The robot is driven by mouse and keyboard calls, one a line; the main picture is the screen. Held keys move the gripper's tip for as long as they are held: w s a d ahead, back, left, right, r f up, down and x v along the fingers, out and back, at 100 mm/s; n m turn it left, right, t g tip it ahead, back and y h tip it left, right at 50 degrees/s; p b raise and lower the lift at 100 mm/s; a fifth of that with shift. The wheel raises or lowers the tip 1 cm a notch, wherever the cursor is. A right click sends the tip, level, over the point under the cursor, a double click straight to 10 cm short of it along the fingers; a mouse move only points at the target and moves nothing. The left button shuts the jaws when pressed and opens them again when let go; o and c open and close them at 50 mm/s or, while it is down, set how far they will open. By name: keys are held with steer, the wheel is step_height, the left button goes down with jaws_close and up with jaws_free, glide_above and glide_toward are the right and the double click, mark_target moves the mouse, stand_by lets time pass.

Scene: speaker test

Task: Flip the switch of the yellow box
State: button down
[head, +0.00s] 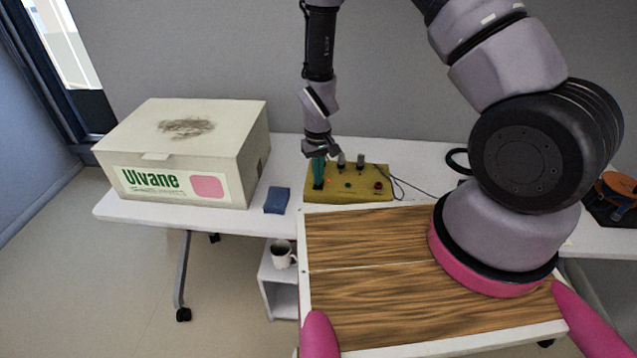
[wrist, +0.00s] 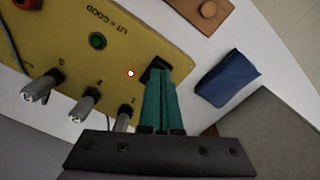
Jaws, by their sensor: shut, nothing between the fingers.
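The yellow box (head: 361,194) stands on the white table in the head view, and its top (wrist: 150,30) fills the upper left of the wrist view. It carries a green button (wrist: 97,41), a red button (wrist: 25,4), a small lit lamp (wrist: 130,73) and a row of numbered metal plugs (wrist: 82,108). A black switch (wrist: 152,66) sits near the box's edge. My gripper (head: 318,181) points down with its teal fingers shut and empty. In the wrist view the fingertips (wrist: 160,72) are at the switch and partly hide it; I cannot tell whether they touch it.
A blue block (head: 277,200) lies left of the yellow box, also in the wrist view (wrist: 228,78). A large white carton (head: 200,150) stands further left. A black cable (head: 410,187) runs right of the box.

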steer(key=shift+f, duration=0.45)
steer(key=shift+r, duration=3.55)
steer(key=d+r+m+t+y, duration=0.15)
steer(key=d+r, duration=0.25)
steer(key=r, duration=1)
steer(key=d+r+m+t+y, duration=0.1)
steer(key=d+r+m+t, duration=0.3)
steer(key=r, duration=0.9)
steer(key=s+d+r+m+t, duration=0.1)
steer(key=s+d+r, duration=0.4)
steer(key=s+r, duration=0.2)
steer(key=s+d+r+m, duration=0.1)
steer(key=s+d+r, duration=0.4)
steer(key=s+r, duration=0.3)
steer(key=shift+d+r+t, duration=0.15)
steer(key=shift+r+t, duration=0.2)
steer(key=shift+r, duration=0.55)
steer(key=shift+m+h, duration=0.25)
